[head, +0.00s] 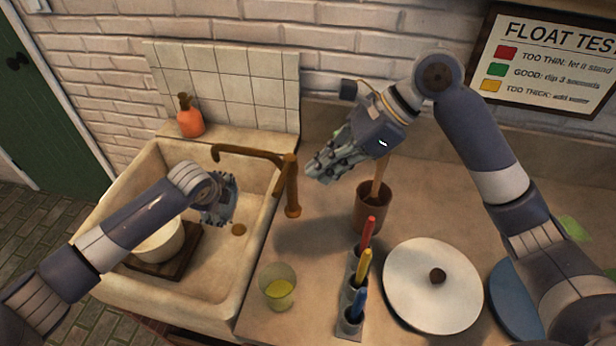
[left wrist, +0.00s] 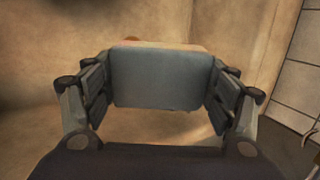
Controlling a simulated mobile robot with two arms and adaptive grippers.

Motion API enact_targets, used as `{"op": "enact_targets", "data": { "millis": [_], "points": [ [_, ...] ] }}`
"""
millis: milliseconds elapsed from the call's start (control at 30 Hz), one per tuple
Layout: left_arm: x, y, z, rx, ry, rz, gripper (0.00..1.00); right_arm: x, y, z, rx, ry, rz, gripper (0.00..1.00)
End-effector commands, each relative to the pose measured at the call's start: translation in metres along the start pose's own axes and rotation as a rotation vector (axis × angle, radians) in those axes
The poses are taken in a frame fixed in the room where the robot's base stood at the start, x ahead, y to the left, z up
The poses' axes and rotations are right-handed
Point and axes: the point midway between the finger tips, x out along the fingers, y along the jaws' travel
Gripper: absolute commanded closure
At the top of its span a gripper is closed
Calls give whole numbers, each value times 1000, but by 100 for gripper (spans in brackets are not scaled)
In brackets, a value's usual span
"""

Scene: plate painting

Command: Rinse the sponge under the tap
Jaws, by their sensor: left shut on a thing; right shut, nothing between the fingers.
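The sponge (left wrist: 162,78) shows in the left wrist view as a grey-blue block between the fingers. My left gripper (head: 220,204) is shut on it, inside the sink (head: 262,190). In the head view the sponge is hidden by the gripper, or cannot be told apart from it. The brown tap (head: 291,185) stands at the sink's right rim, its spout reaching left above and behind the left gripper. I see no running water. My right gripper (head: 322,166) is shut and empty, raised above the counter to the right of the tap.
A white pot (head: 160,243) on a dark board (head: 185,258) sits in the sink's left part. An orange bottle (head: 190,122) stands behind the sink. A glass (head: 277,290), a pen rack (head: 348,325), a brown cup (head: 370,212) and a white lidded disc (head: 410,285) stand on the counter.

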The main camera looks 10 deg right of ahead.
Motion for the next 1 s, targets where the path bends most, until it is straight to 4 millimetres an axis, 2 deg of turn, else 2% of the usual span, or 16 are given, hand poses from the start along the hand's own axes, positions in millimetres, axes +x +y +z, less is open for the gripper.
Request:
{"op": "enact_targets", "data": {
  "millis": [100,200,567,1000],
  "points": [
    [0,0,0,0,0,0,41,-14,2,0,-1,2,0,100],
    [0,0,0,0,0,0,41,-20,3,0,-1,0,0,100],
    [-1,0,0,0,0,0,41,-23,4,1,-1,0,1,100],
    [-19,27,-6,1,0,2,41,-48,4,22,0,0,2,100]
  ]
}}
